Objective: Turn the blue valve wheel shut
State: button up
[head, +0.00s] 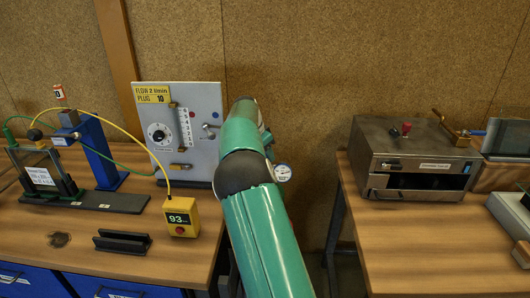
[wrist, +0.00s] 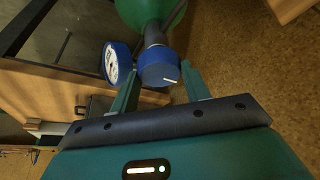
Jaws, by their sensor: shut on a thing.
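The blue valve wheel (wrist: 158,70) shows in the wrist view, a round knob with a white line on its face, on a dark stem below a green cylinder (wrist: 150,10). My gripper (wrist: 161,76) is shut on the wheel, with one dark green finger on each side of it. A white-faced gauge with a blue rim (wrist: 116,63) sits just left of the wheel. The gauge also shows in the head view (head: 282,172), beside my green arm. In the head view my arm hides the wheel and my gripper.
The left bench carries a grey flow panel (head: 185,105), a yellow box reading 93 (head: 181,218), a blue stand (head: 98,150) and a black channel (head: 122,242). The right bench holds a metal oven (head: 412,150). A gap separates the benches.

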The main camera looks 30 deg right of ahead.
jog(key=shift+f, duration=0.1)
jog(key=o, duration=1)
jog(key=v, duration=1.4)
jog(key=shift+d, duration=0.15)
